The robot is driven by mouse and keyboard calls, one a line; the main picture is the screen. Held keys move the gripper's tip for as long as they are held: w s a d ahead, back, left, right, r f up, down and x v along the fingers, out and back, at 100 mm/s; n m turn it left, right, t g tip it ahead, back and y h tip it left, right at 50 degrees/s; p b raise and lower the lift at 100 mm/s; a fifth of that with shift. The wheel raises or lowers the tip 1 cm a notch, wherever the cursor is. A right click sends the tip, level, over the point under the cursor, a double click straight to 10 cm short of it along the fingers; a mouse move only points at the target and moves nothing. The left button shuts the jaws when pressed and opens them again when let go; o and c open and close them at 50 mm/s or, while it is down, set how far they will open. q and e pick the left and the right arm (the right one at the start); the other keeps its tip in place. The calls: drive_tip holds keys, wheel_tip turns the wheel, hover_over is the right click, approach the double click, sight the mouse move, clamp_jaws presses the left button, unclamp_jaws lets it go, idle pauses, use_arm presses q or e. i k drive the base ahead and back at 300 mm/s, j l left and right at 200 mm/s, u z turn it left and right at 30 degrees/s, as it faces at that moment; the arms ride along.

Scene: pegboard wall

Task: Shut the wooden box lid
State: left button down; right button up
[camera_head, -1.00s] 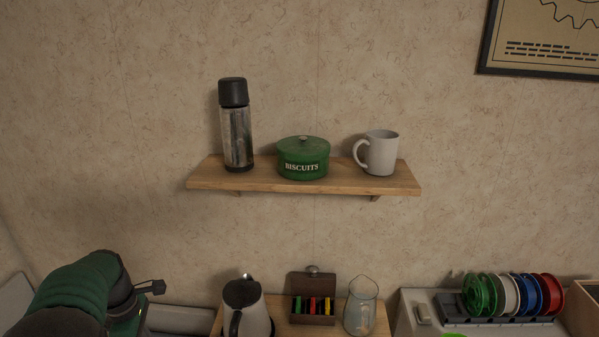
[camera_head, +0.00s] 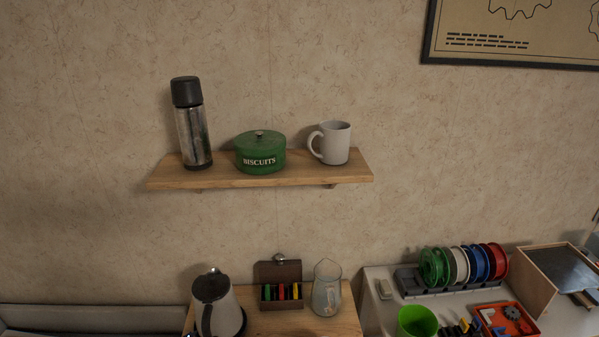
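A small dark brown wooden box (camera_head: 267,304) stands on the wooden surface at the bottom middle of the head view. Its lid (camera_head: 280,270) stands open, raised at the back, with a round metal knob (camera_head: 279,258) at its top edge. Several green, red, yellow and black items (camera_head: 281,292) fill the box. Neither of my grippers is in view.
A kettle (camera_head: 216,305) stands left of the box and a glass jug (camera_head: 327,290) close on its right. A shelf (camera_head: 220,181) above holds a flask, biscuit tin and mug. Spools (camera_head: 462,264), a green cup (camera_head: 417,322) and a larger wooden box (camera_head: 535,287) are at right.

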sight(282, 271)
drive_tip(key=i+u, duration=0.25)
drive_tip(key=u, duration=0.15)
drive_tip(key=i+u, duration=0.35)
drive_tip(key=k, duration=0.1)
